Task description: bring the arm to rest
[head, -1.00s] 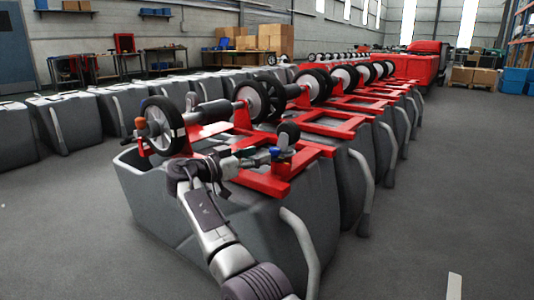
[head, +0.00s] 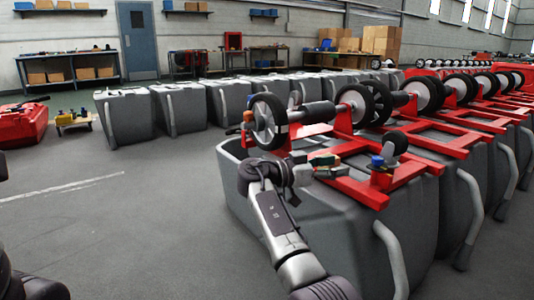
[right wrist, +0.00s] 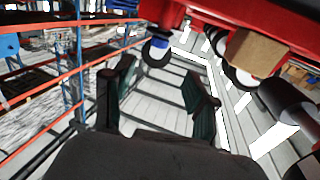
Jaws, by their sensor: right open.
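My right arm reaches up from the bottom of the head view to the nearest grey tank (head: 300,225). My right gripper (head: 322,168) is over that tank's top, at the near side of its red frame (head: 365,190). In the right wrist view its two fingers (right wrist: 158,92) stand well apart with nothing between them. A small caster with a blue part (head: 377,163) stands on the frame to the right of the gripper. Whether the fingers touch the frame is too small to tell. My left gripper is not in view.
A long row of grey tanks with red frames and wheels (head: 430,92) runs to the back right. More grey tanks (head: 125,115) stand behind. A red object (head: 20,128) and a small wooden dolly (head: 73,122) are at the left. The left floor (head: 120,220) is open.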

